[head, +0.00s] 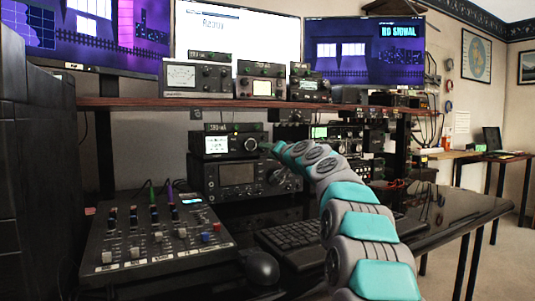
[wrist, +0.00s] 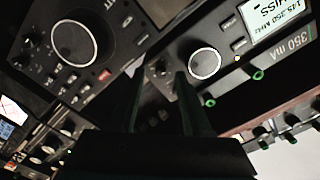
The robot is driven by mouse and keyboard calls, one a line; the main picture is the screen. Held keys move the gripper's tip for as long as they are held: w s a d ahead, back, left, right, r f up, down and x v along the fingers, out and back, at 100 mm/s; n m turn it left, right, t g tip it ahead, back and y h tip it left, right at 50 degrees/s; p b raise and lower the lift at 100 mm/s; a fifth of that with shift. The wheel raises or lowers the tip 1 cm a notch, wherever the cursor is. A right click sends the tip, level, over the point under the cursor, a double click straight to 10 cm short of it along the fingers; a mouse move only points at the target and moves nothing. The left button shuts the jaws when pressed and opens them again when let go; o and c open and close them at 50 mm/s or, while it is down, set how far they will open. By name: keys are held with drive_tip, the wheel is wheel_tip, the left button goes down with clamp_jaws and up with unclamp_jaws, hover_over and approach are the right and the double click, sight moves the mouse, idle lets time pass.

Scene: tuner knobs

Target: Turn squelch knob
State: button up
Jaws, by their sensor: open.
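No readable label marks the squelch knob, so I cannot tell which control it is. A small radio (head: 215,145) with a lit display stands on a larger radio under the shelf. Its large round knob (head: 250,145) also shows in the wrist view (wrist: 205,64), with small buttons and the display beside it. Small green-ringed knobs (wrist: 258,75) sit on the unit next to it. My gripper (head: 268,147) is at the right of this radio's face. In the wrist view my gripper (wrist: 159,74) is open, fingers apart and empty, pointing at the panel left of the large knob.
The larger radio (head: 237,174) has its own big dial, also in the wrist view (wrist: 75,42). A mixer (head: 150,243) with sliders, a keyboard (head: 290,238) and a mouse (head: 261,267) lie on the desk. A shelf (head: 150,102) with more radios runs above. Other equipment stands close on the right.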

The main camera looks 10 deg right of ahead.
drive_tip(key=b+v, duration=0.1)
drive_tip(key=v, duration=0.5)
drive_tip(key=shift+s, duration=0.4)
idle(1.3)
